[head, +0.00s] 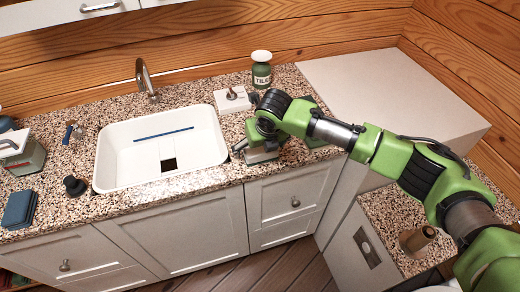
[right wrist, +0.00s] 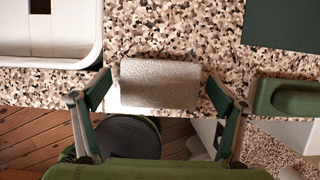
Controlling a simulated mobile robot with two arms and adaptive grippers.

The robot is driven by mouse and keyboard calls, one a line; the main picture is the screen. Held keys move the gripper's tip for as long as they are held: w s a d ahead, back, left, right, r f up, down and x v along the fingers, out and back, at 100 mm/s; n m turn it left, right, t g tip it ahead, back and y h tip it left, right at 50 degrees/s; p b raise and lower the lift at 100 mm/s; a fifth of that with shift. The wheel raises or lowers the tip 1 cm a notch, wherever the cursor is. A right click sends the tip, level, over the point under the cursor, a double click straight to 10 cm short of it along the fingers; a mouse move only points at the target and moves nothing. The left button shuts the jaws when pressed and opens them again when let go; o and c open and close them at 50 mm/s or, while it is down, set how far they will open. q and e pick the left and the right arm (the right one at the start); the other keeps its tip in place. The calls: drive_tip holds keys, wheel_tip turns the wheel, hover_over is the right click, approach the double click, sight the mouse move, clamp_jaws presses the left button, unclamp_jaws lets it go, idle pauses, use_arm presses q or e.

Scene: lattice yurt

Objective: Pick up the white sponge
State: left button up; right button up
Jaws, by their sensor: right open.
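The white sponge (right wrist: 160,84) lies on the speckled counter near its front edge, right of the sink. It shows whole in the right wrist view, its long side running left to right. My right gripper (right wrist: 159,92) is open, with one finger on each side of the sponge and a visible gap at both sides. In the head view my right gripper (head: 251,151) is low over the counter by the sink's right side, and its arm and wrist mostly hide that spot. My left gripper does not show.
The white sink (head: 112,158) is left of my right gripper. A green bottle (head: 262,72) and a white block (head: 230,101) stand behind. A dark green flat thing (right wrist: 282,24) lies right of the sponge. A black stopper-like thing (head: 74,186) and blue cloth (head: 19,208) are at left.

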drive_tip(key=c, duration=1)
drive_tip(key=shift+r+b, duration=0.3)
drive_tip(key=shift+r, duration=0.25)
drive_tip(key=s+a+r+b, duration=0.3)
drive_tip(key=a+r, duration=0.9)
drive_tip(key=a, duration=0.1)
drive_tip(key=shift+a+b, duration=0.3)
drive_tip(key=shift+a, duration=0.05)
drive_tip(key=shift+d+f, duration=0.1)
drive_tip(key=shift+c, duration=0.5)
